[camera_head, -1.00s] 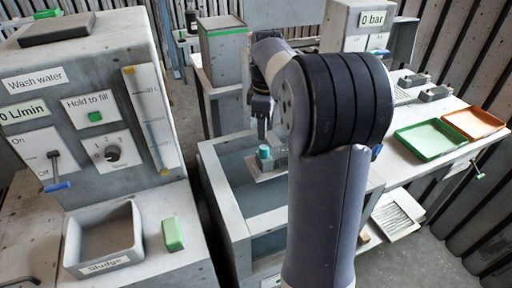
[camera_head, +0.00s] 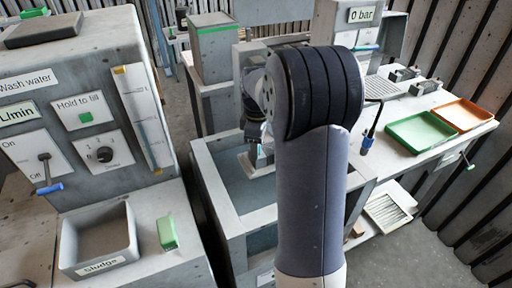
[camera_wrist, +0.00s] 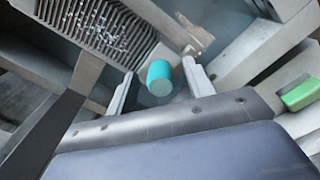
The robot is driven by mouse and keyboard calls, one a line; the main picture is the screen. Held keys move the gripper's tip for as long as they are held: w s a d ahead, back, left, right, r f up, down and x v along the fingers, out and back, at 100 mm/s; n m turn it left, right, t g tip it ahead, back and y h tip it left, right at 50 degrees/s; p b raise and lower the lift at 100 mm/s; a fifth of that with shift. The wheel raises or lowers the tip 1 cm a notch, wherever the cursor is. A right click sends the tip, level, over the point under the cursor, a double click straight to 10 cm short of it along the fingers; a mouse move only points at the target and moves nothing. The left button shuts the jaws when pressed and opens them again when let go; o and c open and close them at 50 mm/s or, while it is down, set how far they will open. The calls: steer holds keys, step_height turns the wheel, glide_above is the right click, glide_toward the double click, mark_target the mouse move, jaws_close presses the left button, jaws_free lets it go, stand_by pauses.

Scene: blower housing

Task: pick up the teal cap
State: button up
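The teal cap (camera_wrist: 159,78) is a small cylinder. My gripper is open. Whether the cap is level with the fingertips or beyond them is hard to tell. In the head view, my gripper (camera_head: 256,143) points down over the grey basin (camera_head: 222,205). Only a sliver of the cap shows there, beside the fingers; my arm hides the rest.
A sludge tray (camera_head: 101,240) and a green block (camera_head: 167,232) are at the left. A green tray (camera_head: 421,132) and an orange tray (camera_head: 462,115) lie on the right bench. A ribbed grey part (camera_wrist: 95,27) is near the fingers.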

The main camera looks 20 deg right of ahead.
steer(key=c, duration=1)
step_height(320, 180, up, 10)
steer(key=shift+r, duration=0.1)
